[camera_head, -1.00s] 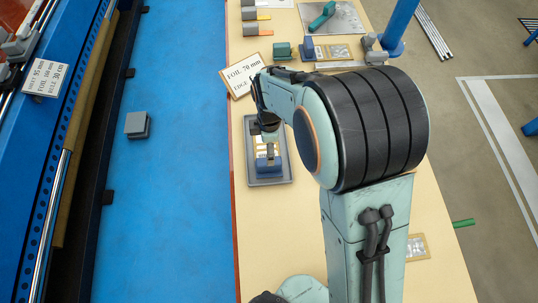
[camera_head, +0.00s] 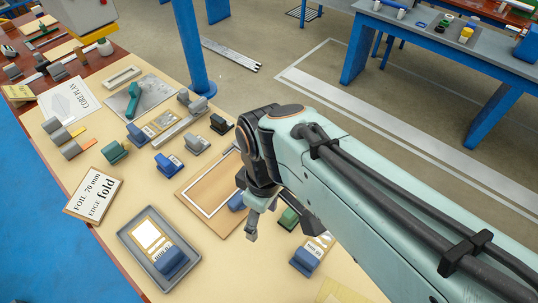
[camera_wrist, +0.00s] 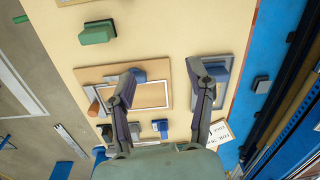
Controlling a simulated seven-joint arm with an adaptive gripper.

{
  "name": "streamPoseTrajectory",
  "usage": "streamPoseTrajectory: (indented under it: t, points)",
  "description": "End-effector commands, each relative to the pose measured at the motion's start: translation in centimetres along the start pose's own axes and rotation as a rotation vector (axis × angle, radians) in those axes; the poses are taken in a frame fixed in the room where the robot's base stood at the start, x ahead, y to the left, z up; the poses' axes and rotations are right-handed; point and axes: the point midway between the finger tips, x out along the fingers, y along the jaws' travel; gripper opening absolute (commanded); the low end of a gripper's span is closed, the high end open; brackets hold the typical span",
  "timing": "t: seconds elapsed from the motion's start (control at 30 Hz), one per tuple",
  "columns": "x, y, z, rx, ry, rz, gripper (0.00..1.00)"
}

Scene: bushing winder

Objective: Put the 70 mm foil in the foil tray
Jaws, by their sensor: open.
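The grey foil tray (camera_head: 128,237) lies on the cream bench. A blue-ended foil piece (camera_head: 170,262) with a pale panel and a partly readable mm label lies in it. A card (camera_head: 93,194) reading "FOIL 70 mm EDGE fold" lies beyond the tray. My gripper (camera_head: 280,230) is open, to the right of the tray, near the framed brown board (camera_head: 205,195). In the wrist view my gripper (camera_wrist: 163,70) has its fingers apart with nothing held. A blue block (camera_wrist: 152,69) by the board shows between them. The right finger partly covers the tray (camera_wrist: 225,62).
Bare bench shows between the tray and the board.

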Motion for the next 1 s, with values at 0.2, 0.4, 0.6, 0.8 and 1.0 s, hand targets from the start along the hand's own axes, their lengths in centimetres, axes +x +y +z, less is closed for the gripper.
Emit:
streamPoseTrajectory:
  t: [0.2,0.4,0.6,0.8,1.0]
  points:
    - [-0.5,-1.6,9.1,0.687,0.024,-0.013,0.53]
    - [-0.2,-2.5,10.7,0.853,0.024,-0.019,0.53]
    - [-0.2,-2.4,10.7,0.850,0.024,-0.019,0.53]
    - [-0.2,-2.4,10.6,0.848,0.025,-0.019,0.53]
    - [-0.2,-2.4,10.6,0.848,0.025,-0.019,0.53]
